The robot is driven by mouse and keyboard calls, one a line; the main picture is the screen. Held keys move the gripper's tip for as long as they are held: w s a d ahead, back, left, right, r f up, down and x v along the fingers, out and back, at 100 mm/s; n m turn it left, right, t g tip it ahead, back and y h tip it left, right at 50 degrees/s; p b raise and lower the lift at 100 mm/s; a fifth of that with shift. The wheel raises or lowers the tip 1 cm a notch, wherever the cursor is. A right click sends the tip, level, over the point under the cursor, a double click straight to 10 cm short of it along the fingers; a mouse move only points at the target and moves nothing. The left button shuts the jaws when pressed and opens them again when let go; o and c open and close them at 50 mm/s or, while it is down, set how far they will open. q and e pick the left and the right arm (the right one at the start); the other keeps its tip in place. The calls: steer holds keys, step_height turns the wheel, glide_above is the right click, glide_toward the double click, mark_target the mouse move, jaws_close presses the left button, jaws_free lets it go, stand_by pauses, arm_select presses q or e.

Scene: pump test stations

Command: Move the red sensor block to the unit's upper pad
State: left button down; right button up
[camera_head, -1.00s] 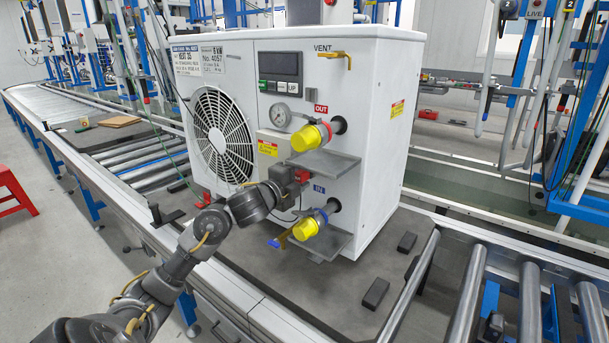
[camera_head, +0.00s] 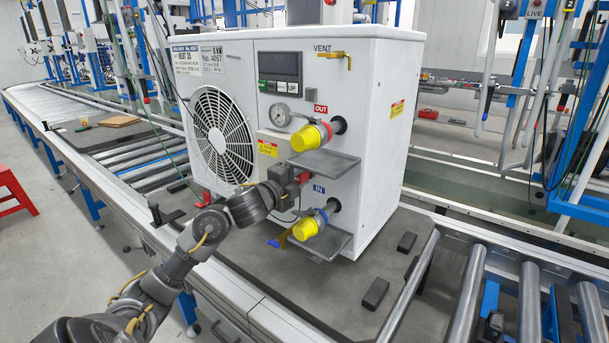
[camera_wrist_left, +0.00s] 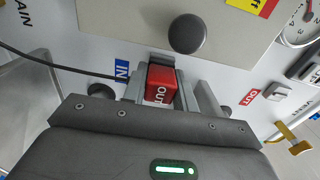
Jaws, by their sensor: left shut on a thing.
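The red sensor block (camera_head: 303,177) is at the front of the white unit (camera_head: 385,130), between the two yellow-capped ports. My left gripper (camera_head: 296,177) is shut on it. A small grey patch (camera_head: 310,98) beside the red OUT label (camera_head: 321,109) looks like the upper pad. My right gripper is not in view.
Grey shelves (camera_head: 325,163) jut out under the upper yellow cap (camera_head: 305,139) and lower yellow cap (camera_head: 305,230). A gauge (camera_head: 280,115) and a beige plate with a dark knob (camera_wrist_left: 187,33) are close by. A thin dark cable (camera_wrist_left: 60,65) runs to the block area.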

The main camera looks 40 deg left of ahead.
mark_target(296, 178)
arm_select(q)
steer(key=shift+s, duration=0.75)
steer(key=shift+s+p, duration=0.45)
steer(key=shift+s, duration=1.7)
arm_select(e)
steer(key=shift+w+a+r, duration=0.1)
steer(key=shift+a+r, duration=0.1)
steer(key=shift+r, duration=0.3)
